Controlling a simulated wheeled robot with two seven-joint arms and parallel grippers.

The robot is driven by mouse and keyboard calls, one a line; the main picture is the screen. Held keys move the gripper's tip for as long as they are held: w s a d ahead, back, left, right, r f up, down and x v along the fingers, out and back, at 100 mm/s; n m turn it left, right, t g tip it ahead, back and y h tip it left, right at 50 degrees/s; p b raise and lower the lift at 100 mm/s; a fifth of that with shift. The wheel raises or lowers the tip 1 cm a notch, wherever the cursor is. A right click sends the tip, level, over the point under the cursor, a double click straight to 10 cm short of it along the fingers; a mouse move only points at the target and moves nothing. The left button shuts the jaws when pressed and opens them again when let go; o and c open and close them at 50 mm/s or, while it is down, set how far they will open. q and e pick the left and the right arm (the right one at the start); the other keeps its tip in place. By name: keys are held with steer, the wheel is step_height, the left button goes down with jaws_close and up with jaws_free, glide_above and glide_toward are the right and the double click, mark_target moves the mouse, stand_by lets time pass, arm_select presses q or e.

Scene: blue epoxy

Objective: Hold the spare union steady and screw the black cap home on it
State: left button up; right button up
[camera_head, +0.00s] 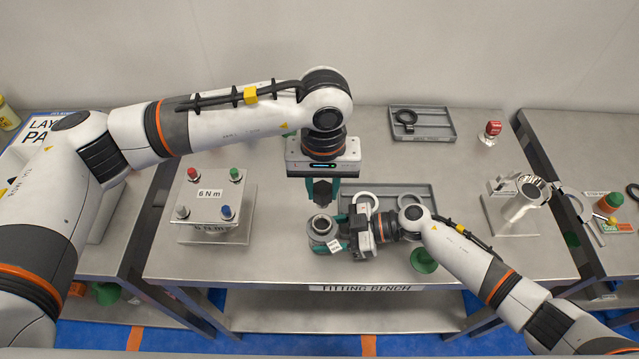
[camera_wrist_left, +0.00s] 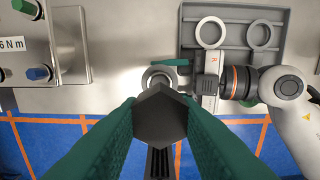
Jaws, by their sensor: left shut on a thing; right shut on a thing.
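The spare union (camera_head: 321,226) is a grey metal ring-topped fitting low over the front middle of the bench; its round opening also shows in the left wrist view (camera_wrist_left: 152,72). My right gripper (camera_head: 338,236) comes from the right and is shut on the union, its teal fingers beside it. The black cap (camera_wrist_left: 160,116) is a dark hexagonal piece. My left gripper (camera_head: 322,192) points down and is shut on the cap, above the union and apart from it. In the left wrist view the cap hides part of the union.
A grey tray (camera_head: 428,193) with pale rings lies behind my right gripper. Another tray (camera_head: 448,128) holds a black ring at the back. A 6 N m block (camera_head: 207,203) with coloured knobs stands left. A green piece (camera_head: 424,262) lies near the front; a metal stand (camera_head: 512,215) is right.

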mark_target(322, 205)
arm_select(q)
steer(key=shift+f, duration=2.8)
steer(key=shift+f, duration=1.45)
steer(key=o, duration=1.1)
steer(key=shift+o, duration=0.2)
steer(key=shift+r, duration=2.55)
step_height(322, 205, up, 12)
steer(key=shift+c, duration=0.3)
